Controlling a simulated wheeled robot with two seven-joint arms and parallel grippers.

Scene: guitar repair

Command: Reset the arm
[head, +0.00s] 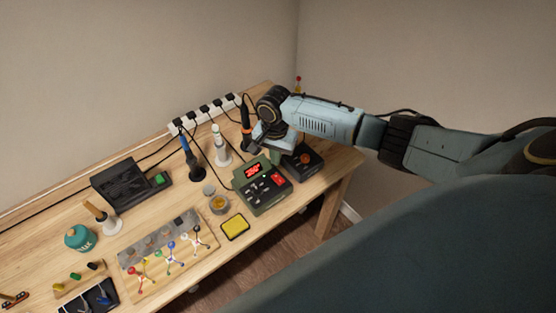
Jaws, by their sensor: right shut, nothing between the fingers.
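My right arm reaches in from the right side of the head view. Its gripper (264,139) is shut and empty, over the back right part of the wooden workbench (325,178). It is above and just behind the dark green soldering station (262,185) with red lit digits, and beside an upright black tool with an orange band (246,127). The fingertips are small and partly hidden by the wrist. Whether they touch anything below cannot be told. My left gripper is not in view.
A power strip (205,113) with several plugs runs along the wall. Upright irons (193,160), a black box (122,186), a second station (303,161), a yellow sponge (235,227) and a wooden parts board (143,291) crowd the bench. The bench's right corner is bare.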

